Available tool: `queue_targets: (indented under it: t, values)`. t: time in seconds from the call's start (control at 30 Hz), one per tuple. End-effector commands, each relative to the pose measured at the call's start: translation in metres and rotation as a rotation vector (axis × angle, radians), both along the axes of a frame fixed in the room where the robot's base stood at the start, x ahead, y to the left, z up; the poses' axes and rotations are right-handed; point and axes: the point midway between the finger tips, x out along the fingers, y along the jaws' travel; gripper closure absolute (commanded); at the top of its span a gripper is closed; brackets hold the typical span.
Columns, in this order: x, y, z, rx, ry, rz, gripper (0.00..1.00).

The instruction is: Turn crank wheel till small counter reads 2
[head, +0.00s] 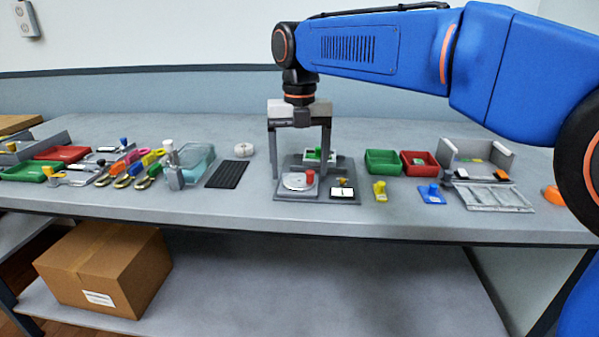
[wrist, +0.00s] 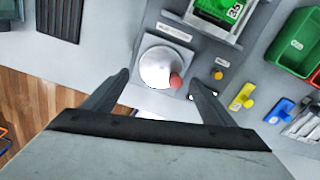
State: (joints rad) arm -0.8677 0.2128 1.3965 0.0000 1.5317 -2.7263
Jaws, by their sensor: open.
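The crank wheel is a pale grey disc (head: 297,182) on a grey base plate, with a red knob (head: 310,176) near its rim. In the wrist view the wheel (wrist: 155,68) lies between my finger tips, and its red knob (wrist: 175,80) is at the lower right of the disc. My gripper (head: 299,174) is open and points down above the wheel, its fingers apart and not visibly touching the knob. A small white panel (head: 341,194) that may be the counter sits right of the wheel; its reading is too small to tell.
A green block in a grey holder (wrist: 222,10) stands behind the wheel. A yellow piece (head: 380,191) and a blue piece (head: 431,194) lie to the right, before green (head: 383,161) and red bins. A black ribbed mat (head: 231,174) lies left. The table front edge is close.

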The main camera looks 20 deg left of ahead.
Motion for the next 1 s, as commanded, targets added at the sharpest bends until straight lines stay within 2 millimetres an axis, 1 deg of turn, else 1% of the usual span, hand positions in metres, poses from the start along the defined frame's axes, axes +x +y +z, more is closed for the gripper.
queue_targets:
  t: [0.03,0.2,0.53,0.57,0.6,0.67,0.7,0.73,1.0]
  values:
    - [0.0,0.0,-0.006,-0.002,0.001,0.0,0.22]
    - [0.0,0.0,-0.018,0.0,0.001,0.0,0.22]
    - [0.0,0.0,-0.021,0.0,0.001,0.0,0.22]
    - [0.0,0.0,-0.021,0.0,0.001,0.0,0.27]
    - [0.0,0.0,-0.021,0.0,0.001,0.0,0.36]
    - [0.0,0.0,-0.021,0.0,0.001,0.0,0.51]
    - [0.0,0.0,-0.021,0.0,0.001,0.0,0.6]
    - [0.0,0.0,-0.021,0.0,0.001,0.0,0.62]
    - [0.0,0.0,-0.021,0.0,0.0,-0.018,0.62]
